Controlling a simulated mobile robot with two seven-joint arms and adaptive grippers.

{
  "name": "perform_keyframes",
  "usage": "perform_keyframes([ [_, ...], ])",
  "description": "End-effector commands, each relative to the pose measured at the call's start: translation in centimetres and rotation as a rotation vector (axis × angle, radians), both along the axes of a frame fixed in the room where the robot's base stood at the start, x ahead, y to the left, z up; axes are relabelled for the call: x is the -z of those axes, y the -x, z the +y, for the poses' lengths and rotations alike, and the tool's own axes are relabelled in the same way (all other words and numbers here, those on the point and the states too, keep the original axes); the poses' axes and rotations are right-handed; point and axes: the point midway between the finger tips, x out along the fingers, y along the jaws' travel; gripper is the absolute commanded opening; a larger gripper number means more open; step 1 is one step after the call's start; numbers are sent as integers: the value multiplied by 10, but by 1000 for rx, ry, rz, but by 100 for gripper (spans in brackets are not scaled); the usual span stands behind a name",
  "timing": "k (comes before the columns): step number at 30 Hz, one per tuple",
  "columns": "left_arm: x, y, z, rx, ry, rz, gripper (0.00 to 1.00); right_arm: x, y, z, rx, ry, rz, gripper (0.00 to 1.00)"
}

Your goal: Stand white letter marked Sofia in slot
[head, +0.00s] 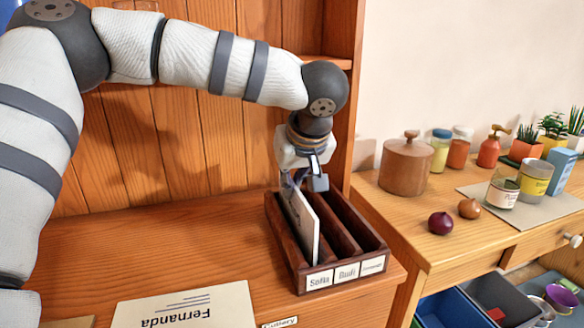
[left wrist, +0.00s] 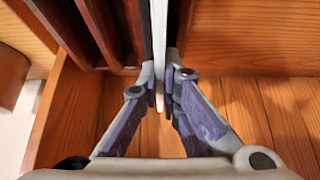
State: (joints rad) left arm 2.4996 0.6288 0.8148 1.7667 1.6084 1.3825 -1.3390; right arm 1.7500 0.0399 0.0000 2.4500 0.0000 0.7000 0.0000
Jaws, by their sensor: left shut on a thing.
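A white letter (head: 303,226) stands on edge in the leftmost slot of a dark wooden rack, the slot labelled Sofia. The name on the letter cannot be read from here. My left gripper (head: 307,180) is over the back end of that slot, shut on the letter. In the left wrist view the letter (left wrist: 159,40) shows edge-on between the fingers of the left gripper (left wrist: 168,95). The rack (head: 378,245) has three slots; the other two look empty. My right gripper is not in view.
A letter marked Fernanda (head: 185,310) lies flat on the desk in front, near a small label (head: 280,322). A counter at right holds a wooden canister (head: 405,165), onions (head: 440,223), jars and plants. A wooden back panel (head: 180,140) stands behind the rack.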

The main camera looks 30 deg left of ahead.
Motion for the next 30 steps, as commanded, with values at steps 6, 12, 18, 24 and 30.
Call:
perform_keyframes([
  [6, 10, 0, 0, 0, -1, 1, 0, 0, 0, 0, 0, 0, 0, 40],
  [12, 10, 0, 0, 1, 0, 0, 0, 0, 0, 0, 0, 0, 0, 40],
  [18, 10, 0, 0, 1, 0, 0, 29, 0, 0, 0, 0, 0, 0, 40],
  [24, 10, 0, 0, 1, 0, 0, 29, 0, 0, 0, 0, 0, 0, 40],
  [30, -6, 5, -8, 3, 0, -4, 29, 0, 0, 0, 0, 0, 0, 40],
])
